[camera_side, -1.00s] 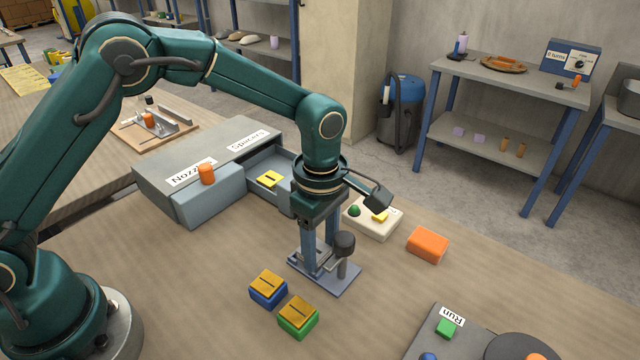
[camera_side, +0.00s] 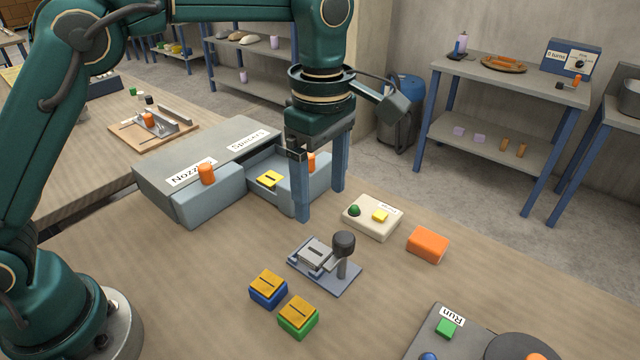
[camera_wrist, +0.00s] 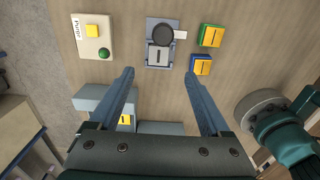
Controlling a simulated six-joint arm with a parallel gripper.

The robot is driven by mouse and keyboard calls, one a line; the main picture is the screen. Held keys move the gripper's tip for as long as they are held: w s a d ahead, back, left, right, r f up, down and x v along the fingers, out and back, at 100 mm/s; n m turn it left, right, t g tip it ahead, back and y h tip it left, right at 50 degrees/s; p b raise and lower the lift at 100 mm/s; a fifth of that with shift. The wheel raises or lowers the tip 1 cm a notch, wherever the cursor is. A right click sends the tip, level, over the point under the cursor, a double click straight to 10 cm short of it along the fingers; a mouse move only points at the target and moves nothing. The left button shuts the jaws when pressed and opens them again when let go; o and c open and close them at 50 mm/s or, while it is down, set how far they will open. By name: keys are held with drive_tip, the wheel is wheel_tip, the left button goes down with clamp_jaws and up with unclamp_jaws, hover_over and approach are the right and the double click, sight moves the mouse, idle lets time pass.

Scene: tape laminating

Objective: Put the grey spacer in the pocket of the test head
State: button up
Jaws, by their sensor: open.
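The test head (camera_side: 340,284) is a blue-grey plate on the table with a dark-knobbed post; it also shows in the wrist view (camera_wrist: 152,24). The grey spacer (camera_side: 314,252), a flat block with a dark slot, lies level at the test head's pocket, left of the post. It shows in the wrist view (camera_wrist: 159,56) below the dark knob. I cannot tell whether it is fully seated. My gripper (camera_side: 320,204) is open and empty, raised above the table and behind the test head. In the wrist view its fingers (camera_wrist: 158,76) are wide apart with nothing between them.
An open drawer (camera_side: 262,165) holding a yellow slotted piece (camera_side: 270,179) lies behind my gripper. A cream box with a green button (camera_side: 373,228) and an orange block (camera_side: 428,245) stand right. Blue (camera_side: 268,298) and green (camera_side: 298,326) blocks with yellow slotted tops stand in front.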

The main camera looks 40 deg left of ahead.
drive_tip(key=s+a+r+m+t, duration=0.3)
drive_tip(key=s+a+r+m, duration=0.3)
drive_tip(key=r+m, duration=0.15)
drive_tip(key=s+a+f+m+t, duration=0.2)
drive_tip(key=s+a+f+m, duration=0.2)
drive_tip(key=s+m, duration=0.5)
drive_tip(key=shift+s+a+f+m+t, duration=0.35)
drive_tip(key=shift+a+f+m, duration=0.1)
drive_tip(key=shift+m, duration=0.3)
